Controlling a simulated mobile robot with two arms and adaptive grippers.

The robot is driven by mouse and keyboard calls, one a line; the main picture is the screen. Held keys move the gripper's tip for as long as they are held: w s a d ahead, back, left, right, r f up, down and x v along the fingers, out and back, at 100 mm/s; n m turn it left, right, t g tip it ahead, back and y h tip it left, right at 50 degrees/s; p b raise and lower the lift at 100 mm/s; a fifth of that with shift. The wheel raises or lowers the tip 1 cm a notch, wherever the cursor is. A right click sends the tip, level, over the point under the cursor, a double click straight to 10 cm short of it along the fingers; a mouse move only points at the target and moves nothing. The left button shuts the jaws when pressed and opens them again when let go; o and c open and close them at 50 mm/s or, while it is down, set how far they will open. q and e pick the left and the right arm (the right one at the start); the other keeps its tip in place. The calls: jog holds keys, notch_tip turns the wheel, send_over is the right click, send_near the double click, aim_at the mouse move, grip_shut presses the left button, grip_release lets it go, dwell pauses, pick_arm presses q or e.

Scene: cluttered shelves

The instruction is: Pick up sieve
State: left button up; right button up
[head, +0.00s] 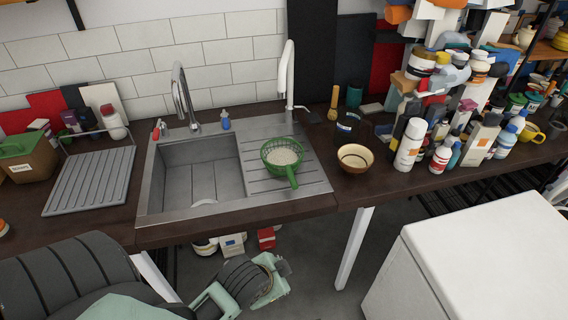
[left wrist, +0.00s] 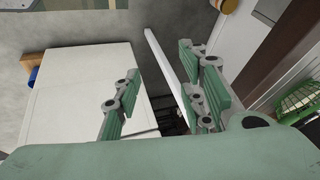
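The green sieve (head: 268,152) sits on the ribbed drainboard of the sink (head: 318,178), with a pale inside and its green handle pointing to the front edge. It also shows at the right edge of the left wrist view (left wrist: 298,101), partly cut off. My left gripper (head: 272,277) is low in front of the counter, below and apart from the sieve. In the left wrist view my left gripper (left wrist: 158,88) has its two green-padded fingers spread wide with nothing between them. My right gripper is in neither view.
A striped bowl (head: 355,158) stands right of the sink, near several bottles, including a white one (head: 409,144). Two taps rise behind the basin. A grey drying rack (head: 90,181) lies at left. A white box-like surface (head: 475,262) stands at front right. A white table leg (head: 355,247) is near my left gripper.

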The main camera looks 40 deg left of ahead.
pick_arm(q)
jog(key=w+a+r+m+t+y, duration=0.1)
jog(key=w+a+r+m+t, duration=0.1)
jog(key=w+a+r+m, duration=0.3)
jog(key=w+a+m+t+y, duration=0.1)
jog(key=w+a+m+t, duration=0.1)
jog(key=w, duration=0.4)
jog(key=m+t, duration=0.3)
jog(key=m, duration=0.4)
send_near(289, 176)
jog(key=shift+y, duration=0.4)
jog(key=x, duration=0.3)
jog(key=d+x, duration=0.1)
jog(key=x, duration=0.1)
jog(key=shift+x, duration=1.05)
jog(key=x, duration=0.2)
jog(key=p+x, duration=0.1)
jog(key=x, duration=0.1)
jog(key=shift+s+a, duration=0.15)
jog(key=shift+a, duration=0.05)
jog(key=shift+w+a+f, duration=0.1)
jog(key=shift+w+f, duration=0.2)
jog(key=shift+w, duration=0.1)
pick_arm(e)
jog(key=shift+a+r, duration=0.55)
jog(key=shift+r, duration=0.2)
pick_arm(q)
jog(key=shift+c, duration=0.5)
